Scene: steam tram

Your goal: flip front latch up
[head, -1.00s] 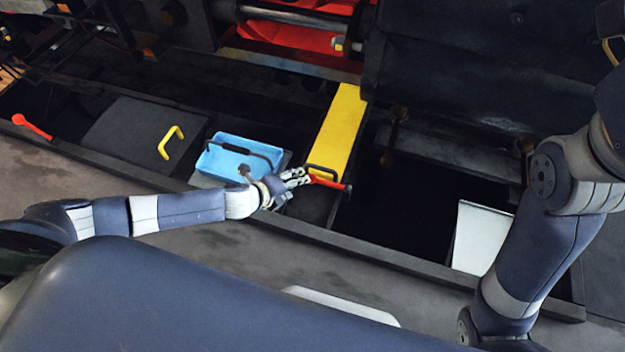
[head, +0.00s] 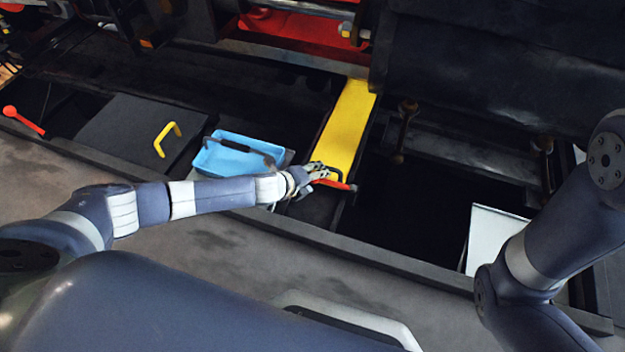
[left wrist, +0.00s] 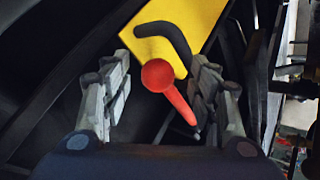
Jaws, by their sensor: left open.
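A red latch (head: 341,185) with a round knob lies low across the near end of a yellow plank (head: 348,130). My left gripper (head: 326,172) is at that end, right over the latch's left part. In the left wrist view, the red latch (left wrist: 172,92) shows between the two open fingers of my left gripper (left wrist: 160,85), knob toward the middle and its bar slanting down right toward the right finger. I cannot tell whether a finger touches it. A black handle (left wrist: 165,35) sits on the yellow plank just beyond. My right gripper is out of view.
A blue tray (head: 232,158) stands left of the plank. A dark lid with a yellow handle (head: 166,139) and another red lever (head: 24,120) are farther left. A dark open pit (head: 410,215) and a white panel (head: 495,238) lie right. A dark rail runs along the front.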

